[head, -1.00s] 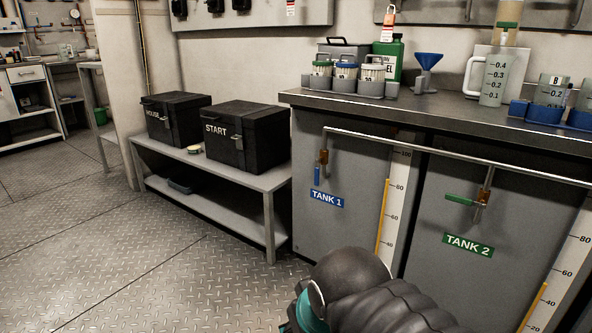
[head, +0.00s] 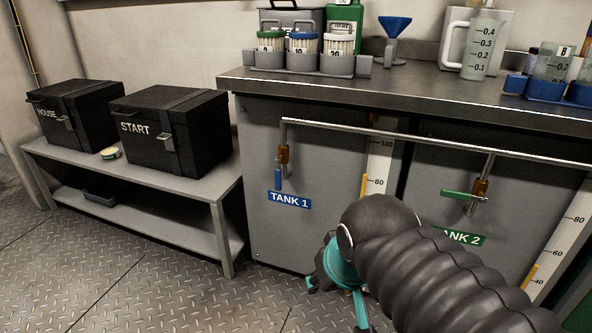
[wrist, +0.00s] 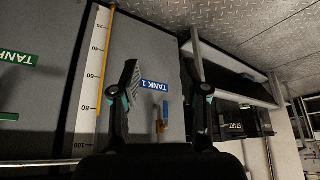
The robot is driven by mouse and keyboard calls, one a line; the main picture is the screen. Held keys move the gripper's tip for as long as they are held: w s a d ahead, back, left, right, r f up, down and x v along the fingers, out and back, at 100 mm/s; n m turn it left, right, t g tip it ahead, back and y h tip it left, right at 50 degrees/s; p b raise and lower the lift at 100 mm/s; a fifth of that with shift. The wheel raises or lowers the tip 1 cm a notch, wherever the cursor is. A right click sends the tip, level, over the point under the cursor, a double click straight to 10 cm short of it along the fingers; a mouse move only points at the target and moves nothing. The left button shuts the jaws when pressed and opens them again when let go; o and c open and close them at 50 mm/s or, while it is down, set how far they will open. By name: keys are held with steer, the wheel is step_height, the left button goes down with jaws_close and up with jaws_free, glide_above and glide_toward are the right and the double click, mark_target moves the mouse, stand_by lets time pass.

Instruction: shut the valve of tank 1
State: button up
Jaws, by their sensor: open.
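The tank 1 valve has a brass body (head: 283,157) on a short drop pipe and a blue lever (head: 278,180) pointing straight down, in line with that pipe. The blue TANK 1 label (head: 289,200) is just below it. In the wrist view, turned upside down, the blue lever (wrist: 166,112) and brass body (wrist: 160,127) appear between the fingers. My gripper (wrist: 160,78) is open and empty, apart from the valve. In the head view my gripper (head: 338,285) is low and right of the lever, partly hidden by my dark arm.
The tank 2 valve has a green lever (head: 463,195) lying across its pipe. A horizontal pipe (head: 400,135) runs below the worktop edge (head: 420,109). A low bench (head: 190,188) with black cases stands left. The floor in front is clear.

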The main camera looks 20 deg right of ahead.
steer(key=w+r+m+p, duration=0.1)
steer(key=w+r+p, duration=0.1)
steer(key=w+r, duration=0.55)
steer(key=m+g+h+p, duration=0.2)
steer(key=m+h+p, duration=0.1)
steer(key=m, duration=0.3)
glide_above(277, 174)
steer(key=s+a, duration=0.3)
steer(key=s, duration=0.1)
steer(key=b+x, duration=0.1)
steer(key=x, duration=1.2)
steer(key=shift+w+f, duration=0.15)
steer(key=shift+w, duration=0.1)
jaws_close()
